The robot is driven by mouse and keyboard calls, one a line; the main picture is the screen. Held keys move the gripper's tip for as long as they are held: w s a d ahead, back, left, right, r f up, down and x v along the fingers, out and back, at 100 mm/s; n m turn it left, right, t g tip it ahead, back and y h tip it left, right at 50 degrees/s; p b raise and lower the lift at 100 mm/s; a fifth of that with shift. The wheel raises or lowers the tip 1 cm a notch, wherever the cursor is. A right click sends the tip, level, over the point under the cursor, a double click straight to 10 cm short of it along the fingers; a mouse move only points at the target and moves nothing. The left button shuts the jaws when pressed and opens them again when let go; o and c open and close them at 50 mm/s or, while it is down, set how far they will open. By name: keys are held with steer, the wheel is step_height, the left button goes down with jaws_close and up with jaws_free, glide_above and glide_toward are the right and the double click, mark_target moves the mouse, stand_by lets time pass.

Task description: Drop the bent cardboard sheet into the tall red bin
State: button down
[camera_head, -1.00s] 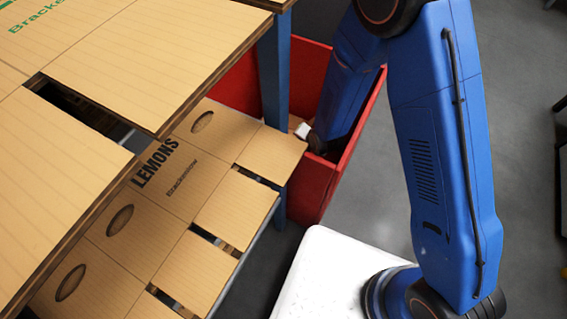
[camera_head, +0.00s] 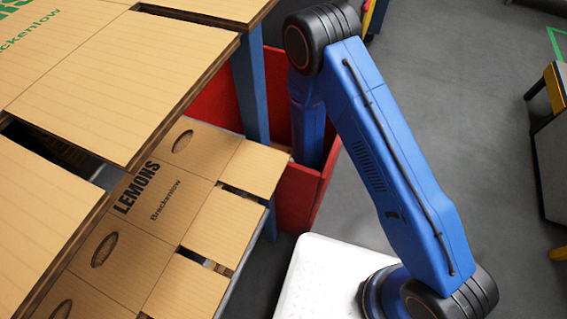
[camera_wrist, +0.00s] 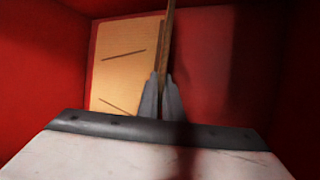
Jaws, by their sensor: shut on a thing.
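The tall red bin (camera_head: 297,198) stands on the floor beyond the blue leg of a stand, and my arm reaches down into it. In the wrist view, red bin walls (camera_wrist: 40,60) surround my gripper (camera_wrist: 160,80). Its fingers are shut on the bent cardboard sheet (camera_wrist: 169,35), which shows as a thin edge-on strip rising from between the fingertips. A flat tan cardboard face (camera_wrist: 122,60) with dark slits shows just left of it; I cannot tell whether it belongs to the same sheet. In the head view my gripper and the held sheet are hidden.
A stand with a blue leg (camera_head: 248,95) borders the bin on the left. It bears flat cardboard blanks on an upper level (camera_head: 120,85) and a lower one with LEMONS print (camera_head: 180,195). A yellow-and-grey unit (camera_head: 550,150) stands far right. Grey floor between is clear.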

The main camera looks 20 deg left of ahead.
steer(key=shift+f, duration=0.4)
steer(key=w+a, duration=0.3)
steer(key=shift+d+f, duration=0.1)
steer(key=shift+f, duration=1.1)
steer(key=c, duration=1.9)
jaws_free()
steer(key=shift+r, duration=0.1)
